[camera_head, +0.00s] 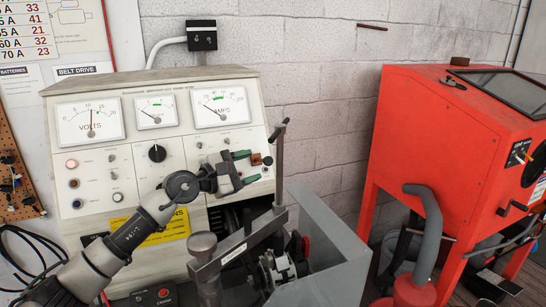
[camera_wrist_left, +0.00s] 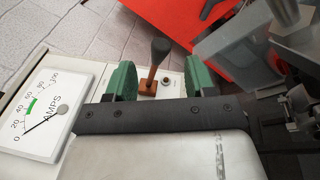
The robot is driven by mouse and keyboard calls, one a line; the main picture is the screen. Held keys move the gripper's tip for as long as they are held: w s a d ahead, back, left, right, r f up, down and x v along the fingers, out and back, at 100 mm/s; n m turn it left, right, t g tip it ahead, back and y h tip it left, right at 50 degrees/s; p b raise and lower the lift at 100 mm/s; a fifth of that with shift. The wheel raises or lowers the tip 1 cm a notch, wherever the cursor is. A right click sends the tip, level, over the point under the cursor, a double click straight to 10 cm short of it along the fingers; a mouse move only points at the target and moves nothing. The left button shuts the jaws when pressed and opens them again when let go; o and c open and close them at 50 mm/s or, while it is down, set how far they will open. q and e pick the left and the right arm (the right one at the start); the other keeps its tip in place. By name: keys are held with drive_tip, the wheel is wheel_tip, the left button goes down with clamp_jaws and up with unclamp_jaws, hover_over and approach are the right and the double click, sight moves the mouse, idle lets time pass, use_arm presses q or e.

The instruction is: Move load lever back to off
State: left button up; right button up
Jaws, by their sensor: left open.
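The load lever (camera_head: 257,160) is a brown bracket and shaft with a dark knob, on the right side of the test bench panel. In the left wrist view the lever (camera_wrist_left: 151,78) stands between the two green finger pads, with gaps on both sides and its dark knob projecting beyond them. My left gripper (camera_head: 246,168) is open, with its green fingers at the lever in the head view; it also shows in the left wrist view (camera_wrist_left: 158,84). I cannot tell which marked position the lever is in. My right gripper is not in view.
The grey test bench (camera_head: 88,160) carries volt and amp meters; the amps meter (camera_wrist_left: 50,110) needle is near the low end. A metal clamp arm (camera_head: 279,165) rises just right of the lever. A red cabinet (camera_head: 430,130) stands further right, past a bare wall (camera_head: 320,90).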

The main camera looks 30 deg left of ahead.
sight(269, 160)
use_arm(q)
drive_tip(key=p+x, duration=0.2)
drive_tip(key=x, duration=0.4)
drive_tip(key=shift+w, duration=0.25)
drive_tip(key=shift+w+d, duration=0.4)
drive_tip(key=shift+w, duration=0.1)
